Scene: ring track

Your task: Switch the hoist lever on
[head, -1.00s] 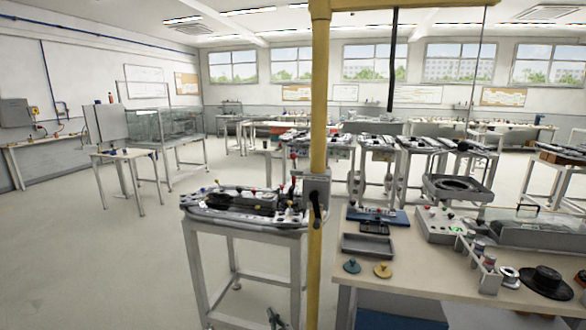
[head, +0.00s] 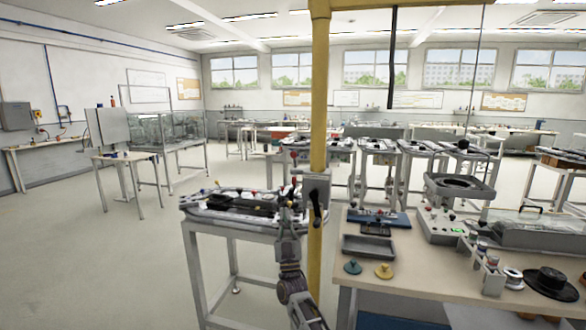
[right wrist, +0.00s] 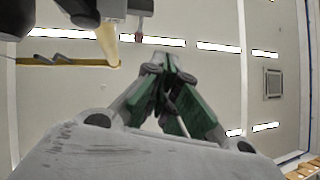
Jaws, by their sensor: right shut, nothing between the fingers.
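A grey hoist box (head: 317,183) is fixed to a yellow post (head: 318,130). A black handle (head: 316,208) hangs on its front, and a small red-tipped part (head: 294,180) shows at its left side; I cannot tell for sure which is the lever. In the right wrist view a red-tipped stem (right wrist: 139,27) stands beside the yellow post (right wrist: 107,45). My right gripper (head: 292,195) is raised just left of the post, close below the red-tipped part; contact cannot be told. Its green-lined fingers (right wrist: 172,60) are shut and empty. My left gripper is not in view.
A ring track table (head: 215,208) stands behind my right gripper. A workbench (head: 410,250) to the right carries a grey tray (head: 368,247), a teal knobbed piece (head: 352,267) and a yellow one (head: 384,270). Open floor lies at left.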

